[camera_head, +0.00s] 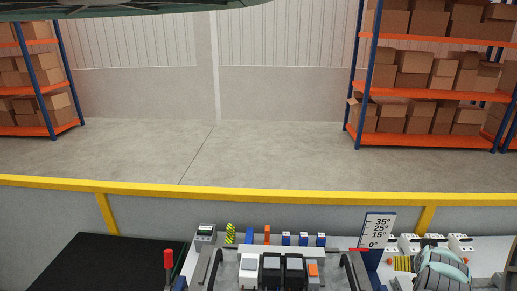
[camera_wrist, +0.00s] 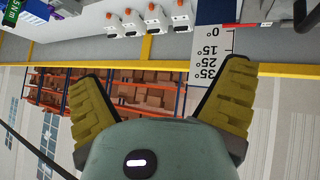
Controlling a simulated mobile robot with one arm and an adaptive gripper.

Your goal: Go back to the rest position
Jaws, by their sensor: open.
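My gripper (camera_wrist: 163,103) shows in the wrist view with its two yellow ridged fingers wide apart and nothing between them. The wrist picture is upside down, with the shelves and the angle scale inverted. In the head view, part of my arm (camera_head: 440,270) shows at the lower right corner, to the right of the angle scale. A dark green rounded shape (camera_head: 120,8) crosses the top left edge of the head view.
A bench with switchgear parts (camera_head: 285,270) lies along the bottom, with a red-topped lever (camera_head: 168,259) and an angle scale board (camera_head: 377,230). A yellow rail (camera_head: 250,191) runs behind it. Orange shelves with boxes (camera_head: 430,92) stand beyond. The floor between (camera_head: 230,150) is clear.

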